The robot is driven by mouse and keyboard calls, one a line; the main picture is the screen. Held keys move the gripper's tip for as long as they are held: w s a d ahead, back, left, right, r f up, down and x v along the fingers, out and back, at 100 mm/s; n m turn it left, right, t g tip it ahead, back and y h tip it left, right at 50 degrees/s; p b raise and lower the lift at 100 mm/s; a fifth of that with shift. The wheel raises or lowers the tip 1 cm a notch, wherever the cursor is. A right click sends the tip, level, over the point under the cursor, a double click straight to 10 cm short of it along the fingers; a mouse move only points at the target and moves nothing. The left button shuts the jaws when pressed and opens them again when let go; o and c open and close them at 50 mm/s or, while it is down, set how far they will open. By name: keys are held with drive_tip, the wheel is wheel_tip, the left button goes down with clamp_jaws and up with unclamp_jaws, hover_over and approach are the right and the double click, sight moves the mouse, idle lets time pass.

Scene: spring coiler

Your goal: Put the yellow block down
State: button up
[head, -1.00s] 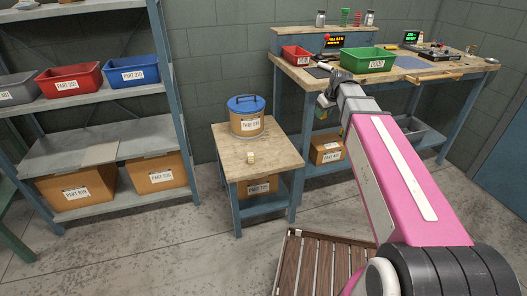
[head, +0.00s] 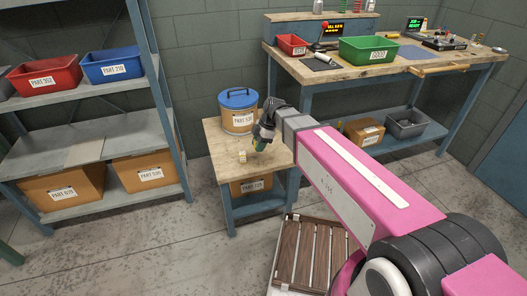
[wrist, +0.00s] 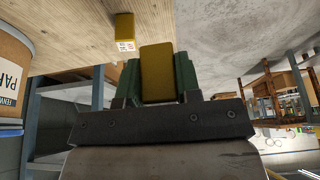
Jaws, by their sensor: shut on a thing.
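My gripper (head: 261,144) is over the right part of the small wooden table (head: 215,133). In the wrist view my gripper (wrist: 157,78) is shut on a yellow block (wrist: 157,70), held between its two green fingers. The held block is hidden or too small to make out in the head view. Another small yellow block (head: 242,157) with a white label stands on the small table, left of my gripper. It also shows in the wrist view (wrist: 124,30), apart from the held block. I cannot tell whether the held block touches the tabletop.
A drum with a blue lid (head: 238,112) stands at the back of the small table. A shelf rack (head: 85,160) is at the left. A workbench (head: 400,68) with a green bin (head: 368,49) is behind at the right. A slatted pallet (head: 312,250) lies on the floor in front.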

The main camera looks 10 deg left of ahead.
hover_over(269, 156)
drive_tip(key=d, duration=0.1)
drive_tip(key=f, duration=0.6)
drive_tip(key=shift+w+d, duration=0.1)
drive_tip(key=shift+w, duration=0.3)
drive_tip(key=shift+f, duration=2)
drive_tip(key=shift+f, duration=0.15)
drive_tip(key=o, duration=0.9)
